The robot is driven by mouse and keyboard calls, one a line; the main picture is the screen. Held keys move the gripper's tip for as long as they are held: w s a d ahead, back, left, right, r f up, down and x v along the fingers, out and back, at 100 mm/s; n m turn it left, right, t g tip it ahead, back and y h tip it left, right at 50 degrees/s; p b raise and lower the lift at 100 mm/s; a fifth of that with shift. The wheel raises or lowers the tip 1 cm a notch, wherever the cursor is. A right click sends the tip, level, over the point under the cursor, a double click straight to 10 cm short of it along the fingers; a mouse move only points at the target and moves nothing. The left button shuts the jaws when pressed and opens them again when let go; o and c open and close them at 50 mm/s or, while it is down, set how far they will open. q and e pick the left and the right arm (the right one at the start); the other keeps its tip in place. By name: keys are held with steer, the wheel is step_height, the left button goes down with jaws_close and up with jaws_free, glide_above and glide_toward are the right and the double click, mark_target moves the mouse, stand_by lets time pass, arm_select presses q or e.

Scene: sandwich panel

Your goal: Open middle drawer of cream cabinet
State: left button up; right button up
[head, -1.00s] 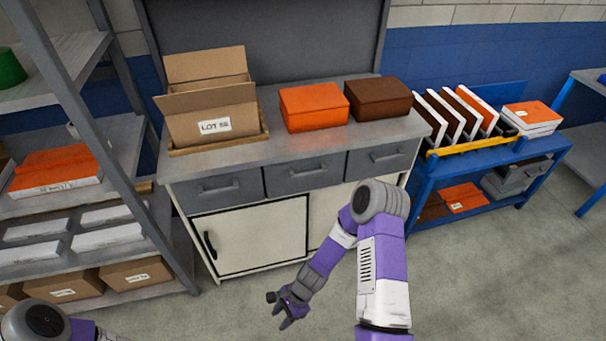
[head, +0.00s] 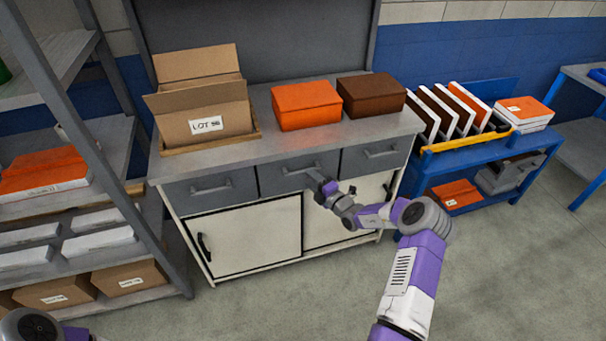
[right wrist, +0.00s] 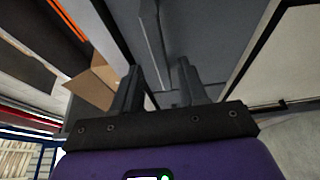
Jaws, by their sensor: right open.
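The cream cabinet (head: 245,238) has a row of three grey drawers under its grey top. The middle drawer (head: 277,183) is shut, with its bar handle (head: 298,169) across the front. My right gripper (head: 321,181) is in front of the right part of this drawer, close to the handle; whether it touches cannot be told. In the right wrist view my right gripper (right wrist: 160,88) is open, its two dark fingers apart and pointing toward a grey drawer front (right wrist: 205,35). My left gripper is out of view.
On the cabinet top stand an open cardboard box (head: 205,115), an orange box (head: 306,105) and a brown box (head: 370,96). A grey shelf rack (head: 85,125) stands close at left, a blue trolley (head: 470,160) at right. The floor in front is clear.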

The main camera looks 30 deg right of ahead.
mark_target(304, 174)
steer(key=w, duration=0.2)
steer(key=w+a+b, duration=0.1)
steer(key=w, duration=0.1)
steer(key=shift+w, duration=0.4)
jaws_close()
